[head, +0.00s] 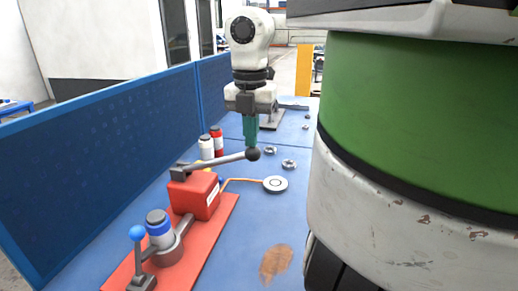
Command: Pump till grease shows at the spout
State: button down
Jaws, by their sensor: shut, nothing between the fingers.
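A red pump block (193,196) stands on a red base plate (205,238) on the blue bench. Its grey lever (215,161) runs to the right, nearly level, and ends in a black ball knob (253,154). A thin copper-coloured spout tube (240,179) leaves the block and ends at a pale round dish (275,184). The spout's tip is too small to tell whether grease shows there. My gripper (250,140) points down with its teal fingers shut and empty, right above the knob. I cannot tell whether they touch it.
A blue-capped grey cylinder (160,232) and a blue-knobbed lever (137,238) stand at the near left. White and red bottles (207,147) stand behind the pump. Metal rings (289,164) lie further right. A brown stain (275,262) marks the front bench. A blue panel (100,155) borders the left.

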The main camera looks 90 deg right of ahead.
jog(key=shift+r+p, duration=1.65)
jog(key=shift+r, duration=1.4)
